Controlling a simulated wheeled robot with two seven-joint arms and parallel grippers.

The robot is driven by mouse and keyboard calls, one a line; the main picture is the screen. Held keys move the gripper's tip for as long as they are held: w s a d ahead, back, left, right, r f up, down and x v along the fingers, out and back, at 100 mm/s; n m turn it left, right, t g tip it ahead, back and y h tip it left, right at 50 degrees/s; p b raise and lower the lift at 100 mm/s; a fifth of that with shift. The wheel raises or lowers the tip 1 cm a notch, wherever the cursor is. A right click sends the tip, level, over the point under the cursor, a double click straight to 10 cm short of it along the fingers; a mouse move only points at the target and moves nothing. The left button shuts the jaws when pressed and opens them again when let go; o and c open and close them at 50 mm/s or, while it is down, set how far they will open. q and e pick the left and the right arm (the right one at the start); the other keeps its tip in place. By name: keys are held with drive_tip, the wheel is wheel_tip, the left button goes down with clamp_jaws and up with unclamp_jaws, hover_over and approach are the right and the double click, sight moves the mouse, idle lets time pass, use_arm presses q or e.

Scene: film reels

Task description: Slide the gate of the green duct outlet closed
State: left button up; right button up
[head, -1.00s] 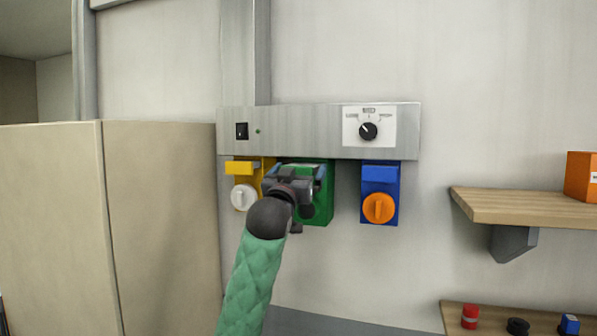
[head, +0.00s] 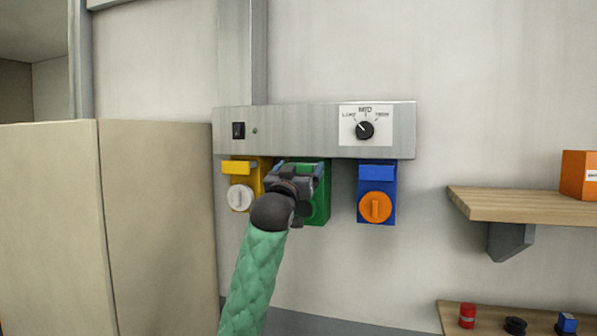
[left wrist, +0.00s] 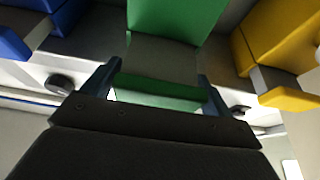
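The green duct outlet (head: 322,205) hangs under the metal panel, partly hidden behind my left gripper (head: 296,180). In the left wrist view the outlet body (left wrist: 175,18) is at the top. Its gate shows as a grey plate (left wrist: 160,55) sticking out of the body, with a green bar (left wrist: 160,92) along its end. My left gripper (left wrist: 160,88) has its fingers wide apart, one at each end of the green bar. A small light gap shows beside the left-hand finger; contact at the other is unclear. My right gripper is not in view.
A yellow outlet (head: 262,172) and a blue outlet (head: 365,190) flank the green one closely under the metal panel (head: 300,130). A beige cabinet (head: 155,220) stands at left. Wooden shelves (head: 530,205) are at right. The wall between is clear.

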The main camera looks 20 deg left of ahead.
use_arm(q)
drive_tip(key=shift+o, duration=0.9)
drive_tip(key=shift+s+f, duration=0.15)
drive_tip(key=shift+f, duration=0.05)
drive_tip(key=b+v, duration=0.4)
drive_tip(key=v, duration=0.3)
drive_tip(key=shift+s+b, duration=0.15)
drive_tip(key=shift+b, duration=0.25)
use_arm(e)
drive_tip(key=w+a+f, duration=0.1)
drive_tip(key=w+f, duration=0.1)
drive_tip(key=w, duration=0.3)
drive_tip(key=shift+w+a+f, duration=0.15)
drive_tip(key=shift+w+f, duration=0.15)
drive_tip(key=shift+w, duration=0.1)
